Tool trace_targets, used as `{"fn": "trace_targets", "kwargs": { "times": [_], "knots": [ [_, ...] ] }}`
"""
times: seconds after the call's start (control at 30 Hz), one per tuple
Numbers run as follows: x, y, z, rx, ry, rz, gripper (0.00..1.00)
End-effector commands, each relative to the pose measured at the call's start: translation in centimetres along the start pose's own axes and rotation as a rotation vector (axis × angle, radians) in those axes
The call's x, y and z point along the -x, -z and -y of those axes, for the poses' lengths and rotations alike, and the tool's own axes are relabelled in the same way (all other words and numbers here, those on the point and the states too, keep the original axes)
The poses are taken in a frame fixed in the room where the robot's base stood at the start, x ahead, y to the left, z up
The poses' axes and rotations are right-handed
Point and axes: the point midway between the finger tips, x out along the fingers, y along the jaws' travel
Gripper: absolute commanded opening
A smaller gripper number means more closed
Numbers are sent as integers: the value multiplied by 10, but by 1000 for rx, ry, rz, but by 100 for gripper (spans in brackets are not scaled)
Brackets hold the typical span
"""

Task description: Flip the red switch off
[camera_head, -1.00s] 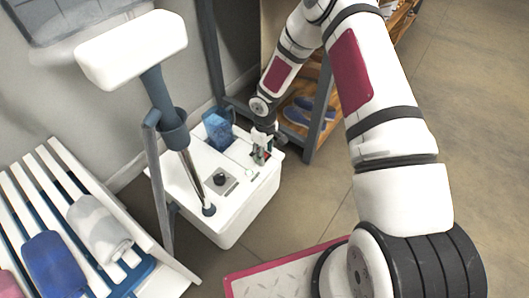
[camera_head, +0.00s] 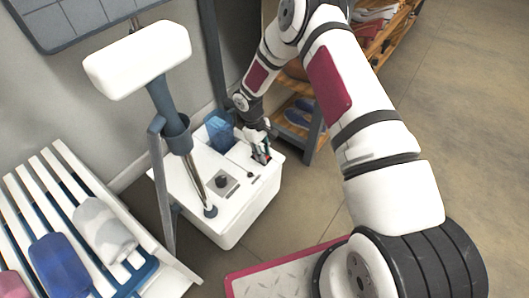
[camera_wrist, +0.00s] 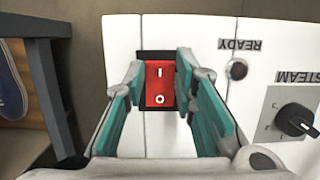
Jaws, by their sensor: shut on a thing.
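The red rocker switch (camera_wrist: 160,84), marked I and O, sits in a black frame on the white top of the steamer unit (camera_head: 229,219). In the wrist view the I is at the far end and the O at the near end. I cannot tell which end is pressed in. My gripper (camera_wrist: 161,76) has its teal-padded fingers on either side of the switch, closed in on it.
A dark READY lamp (camera_wrist: 238,69) and a black STEAM knob (camera_wrist: 296,119) sit right of the switch. A blue water tank (camera_head: 219,132) and a steamer pole stand on the unit. A shoe shelf (camera_head: 319,122) is close behind; a slatted bench (camera_head: 148,236) stands left.

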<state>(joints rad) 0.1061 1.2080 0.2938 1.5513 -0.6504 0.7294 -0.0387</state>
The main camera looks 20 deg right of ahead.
Motion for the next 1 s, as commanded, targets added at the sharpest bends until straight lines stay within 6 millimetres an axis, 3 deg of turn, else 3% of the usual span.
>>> {"fn": "trace_targets", "kwargs": {
  "times": [0.3, 0.33, 0.4, 0.43, 0.77, 1.0],
  "knots": [
    [0, 0, -2, -2, -2, 8, 0],
    [0, 0, -2, -2, -2, 8, 27],
    [0, 0, -2, -2, -2, 8, 43],
    [0, 0, -2, -2, -1, 8, 45],
    [3, 0, -1, -1, -1, 7, 45],
    [35, 1, -1, -1, -2, 4, 45]
  ]
}}
